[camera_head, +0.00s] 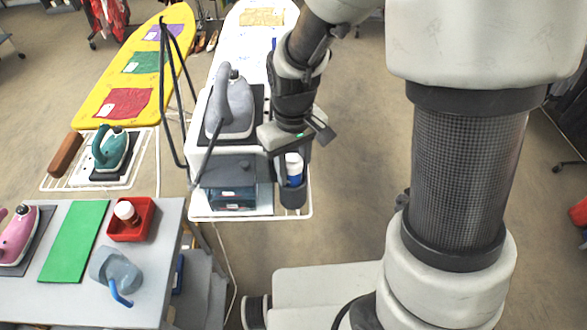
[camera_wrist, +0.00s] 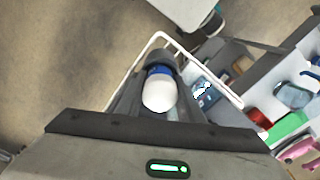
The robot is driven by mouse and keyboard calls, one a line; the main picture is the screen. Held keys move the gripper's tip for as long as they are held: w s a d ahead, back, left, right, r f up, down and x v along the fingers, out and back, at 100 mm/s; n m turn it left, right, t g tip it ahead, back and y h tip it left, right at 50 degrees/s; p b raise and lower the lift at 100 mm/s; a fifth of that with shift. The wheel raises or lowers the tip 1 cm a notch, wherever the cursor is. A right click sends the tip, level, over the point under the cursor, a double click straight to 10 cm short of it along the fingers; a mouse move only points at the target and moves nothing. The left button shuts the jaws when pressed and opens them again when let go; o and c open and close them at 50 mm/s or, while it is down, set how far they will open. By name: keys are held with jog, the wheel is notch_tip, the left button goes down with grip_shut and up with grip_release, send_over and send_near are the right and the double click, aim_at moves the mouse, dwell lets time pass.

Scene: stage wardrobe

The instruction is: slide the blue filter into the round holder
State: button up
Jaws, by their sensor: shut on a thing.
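The filter (camera_head: 294,168) has a white body and a blue band at its lower part. It stands roughly upright under my gripper (camera_head: 293,160), which is shut on it. The round holder (camera_head: 293,198) is a dark cup at the right side of the steam station, directly below the filter. In the wrist view the filter (camera_wrist: 158,94) lies between my two fingers, its white end towards me, and its blue part meets the dark ring of the holder (camera_wrist: 160,57). The filter's lower end is hidden, so I cannot tell how deep it sits.
A grey iron (camera_head: 232,105) stands on the station beside my arm. A white wire rack (camera_head: 308,208) runs around the holder. At lower left, a table (camera_head: 148,285) bears a red tray (camera_head: 151,222), a jug (camera_head: 117,270) and a green mat (camera_head: 72,245).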

jog(key=shift+s+d+f, duration=0.1)
jog(key=shift+s+f, duration=0.3)
jog(key=shift+f, duration=0.4)
jog(key=o, duration=1.1)
jog(key=shift+c, duration=0.2)
jog(key=shift+o, duration=0.5)
notch_tip(320, 180, up, 19)
jog(key=p, duration=0.1)
jog(key=shift+w, duration=0.15)
